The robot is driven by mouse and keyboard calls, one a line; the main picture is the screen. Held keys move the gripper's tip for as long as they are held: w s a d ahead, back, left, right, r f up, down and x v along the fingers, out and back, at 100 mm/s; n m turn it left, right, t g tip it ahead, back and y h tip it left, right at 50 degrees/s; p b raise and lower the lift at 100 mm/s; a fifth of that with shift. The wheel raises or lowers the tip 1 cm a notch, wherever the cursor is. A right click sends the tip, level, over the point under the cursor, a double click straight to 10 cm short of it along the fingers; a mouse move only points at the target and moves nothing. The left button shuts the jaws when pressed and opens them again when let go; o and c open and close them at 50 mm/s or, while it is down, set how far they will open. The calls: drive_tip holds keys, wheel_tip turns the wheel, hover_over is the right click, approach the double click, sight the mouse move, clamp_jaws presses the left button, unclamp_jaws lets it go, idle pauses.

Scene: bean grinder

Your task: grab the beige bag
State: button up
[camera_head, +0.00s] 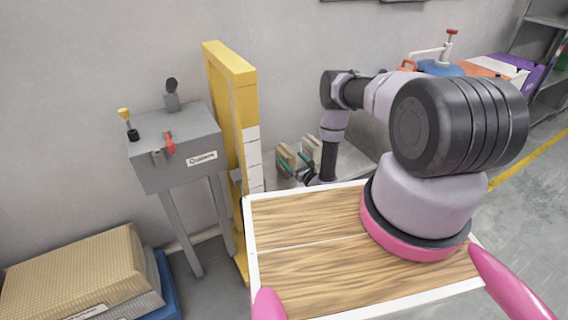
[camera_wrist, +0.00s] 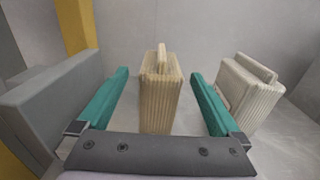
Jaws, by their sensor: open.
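The beige bag (camera_wrist: 160,92) is an upright, ribbed, box-like bag with a narrow ridge on top. In the wrist view it stands centred ahead, between the two teal fingers of my gripper (camera_wrist: 160,100). The fingers are wide apart, with a gap on each side of the bag. Their tips look level with the bag or just short of it; the exact depth is hard to tell. In the head view the bag (camera_head: 286,156) is small, beyond the wooden board, with my gripper (camera_head: 296,162) beside it.
A paler ribbed bag (camera_wrist: 245,88) stands right of the right finger. A grey box (camera_wrist: 45,105) is close on the left, near a yellow post (camera_head: 232,110). In the head view a grey machine on legs (camera_head: 180,145) and stacked sacks (camera_head: 75,275) stand left.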

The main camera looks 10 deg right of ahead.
sight(280, 145)
drive_tip(key=shift+x, duration=3.1)
clamp_jaws()
